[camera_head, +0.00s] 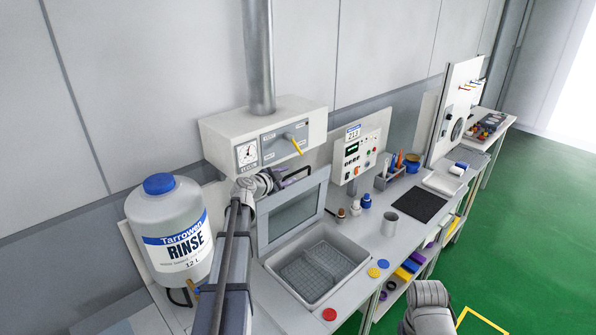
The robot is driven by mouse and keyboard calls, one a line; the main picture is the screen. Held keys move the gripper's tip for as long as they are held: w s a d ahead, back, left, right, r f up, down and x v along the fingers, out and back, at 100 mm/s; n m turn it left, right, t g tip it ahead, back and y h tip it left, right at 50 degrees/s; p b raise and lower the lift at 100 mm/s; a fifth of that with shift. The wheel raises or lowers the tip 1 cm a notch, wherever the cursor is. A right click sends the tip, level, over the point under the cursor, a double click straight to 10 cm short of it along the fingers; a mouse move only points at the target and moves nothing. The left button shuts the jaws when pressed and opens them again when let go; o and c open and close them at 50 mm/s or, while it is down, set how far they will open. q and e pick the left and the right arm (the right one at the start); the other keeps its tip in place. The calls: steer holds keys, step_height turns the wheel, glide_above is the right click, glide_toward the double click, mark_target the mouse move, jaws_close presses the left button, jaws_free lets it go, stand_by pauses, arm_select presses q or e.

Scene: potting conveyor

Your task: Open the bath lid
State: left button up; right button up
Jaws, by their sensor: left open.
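The bath lid (292,216), a grey frame with a darker window, stands raised and nearly upright at the back of the bath. The bath (345,270) is a white basin with its opening uncovered and a grey grid inside. My left gripper (290,176) is open at the top edge of the lid, on its rear left side. Its fingers are partly hidden, and I cannot tell whether they touch the lid. My right gripper is not in view; only part of my right arm shows at the bottom.
A white rinse tank (168,235) stands left of my left arm. A control box (262,138) with a gauge and yellow lever hangs above the lid. A grey cup (390,224), red disc (329,314) and black mat (419,205) are on the bench.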

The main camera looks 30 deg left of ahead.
mark_target(296, 172)
arm_select(q)
steer(key=b+x, duration=0.2)
steer(key=x, duration=0.5)
steer(key=shift+w+d+f, duration=0.1)
steer(key=shift+w+f, duration=0.1)
steer(key=shift+w, duration=0.1)
jaws_close()
steer(key=shift+s, duration=0.1)
stand_by(1.0)
